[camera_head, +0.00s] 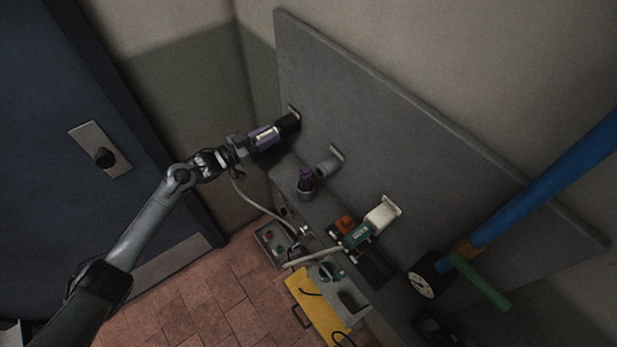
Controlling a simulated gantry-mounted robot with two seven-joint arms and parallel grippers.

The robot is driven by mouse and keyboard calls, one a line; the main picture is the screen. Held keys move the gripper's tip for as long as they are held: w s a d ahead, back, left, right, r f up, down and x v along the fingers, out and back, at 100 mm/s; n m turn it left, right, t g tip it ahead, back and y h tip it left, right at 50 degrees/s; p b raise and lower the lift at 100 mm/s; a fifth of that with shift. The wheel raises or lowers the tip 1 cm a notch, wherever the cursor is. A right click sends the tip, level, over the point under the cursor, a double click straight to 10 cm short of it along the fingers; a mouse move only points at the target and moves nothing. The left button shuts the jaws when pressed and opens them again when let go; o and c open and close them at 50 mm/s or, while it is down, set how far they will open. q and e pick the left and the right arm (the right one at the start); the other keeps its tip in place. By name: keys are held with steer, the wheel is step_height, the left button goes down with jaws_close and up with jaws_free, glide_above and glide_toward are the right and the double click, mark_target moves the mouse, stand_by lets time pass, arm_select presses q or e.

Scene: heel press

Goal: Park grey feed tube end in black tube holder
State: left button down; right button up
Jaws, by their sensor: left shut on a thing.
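My left gripper (246,145) reaches in from the left and is shut at the top end of the grey feed tube (256,204). The tube hangs below the gripper and curves down right toward the bench; its very end is hidden at the gripper. A purple piece with a silver band (264,138) lies in line between the gripper and the black tube holder (288,123). The holder is fixed to the grey panel's left part. The purple piece looks close to the holder; I cannot tell whether they touch. My right gripper is not in view.
A grey holder (328,165) and a white holder (382,214) stick out from the grey panel (420,165). A yellow case (318,305) sits below. A blue pipe (550,185) crosses at right.

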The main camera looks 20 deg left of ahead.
arm_select(q)
steer(key=shift+w+d, duration=0.2)
steer(key=shift+w, duration=0.1)
steer(key=c, duration=0.8)
jaws_free()
steer(key=shift+o, duration=0.2)
